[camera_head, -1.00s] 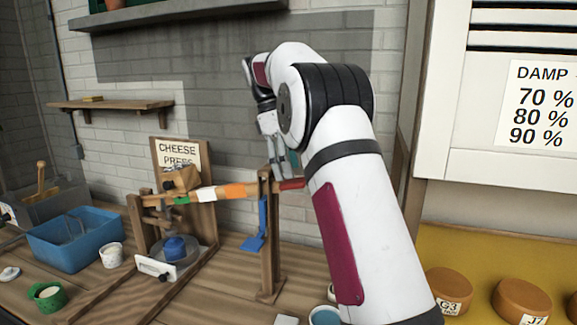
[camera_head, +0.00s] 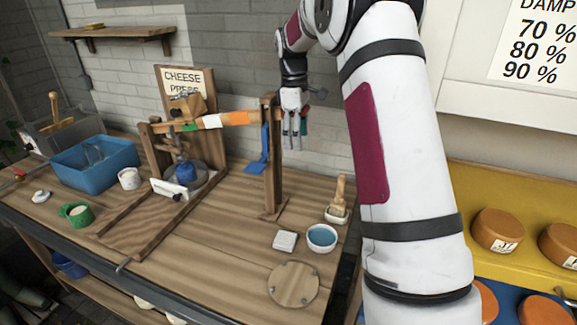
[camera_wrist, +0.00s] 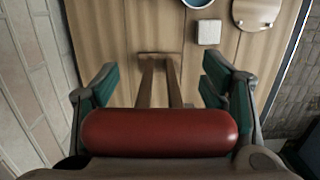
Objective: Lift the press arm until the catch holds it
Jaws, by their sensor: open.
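The press arm (camera_head: 237,118) is a wooden beam with green, white and orange bands. It runs from the cheese press (camera_head: 180,150) on the left to a slotted wooden post (camera_head: 270,165). A blue catch (camera_head: 263,145) hangs at this post. In the wrist view, the beam's red end (camera_wrist: 160,132) lies across the picture close to the camera. My gripper (camera_head: 294,134) is open and points down just right of the post. Its green-padded fingers also show in the wrist view (camera_wrist: 160,92), to the left and right. I cannot tell whether they touch the red end.
A blue-filled bowl (camera_head: 321,238), a brush (camera_head: 339,200), a white block (camera_head: 285,241) and a round board (camera_head: 294,284) lie on the bench right of the post. A blue tub (camera_head: 95,160) stands at the left. Cheeses (camera_head: 497,230) sit on the yellow shelf at right.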

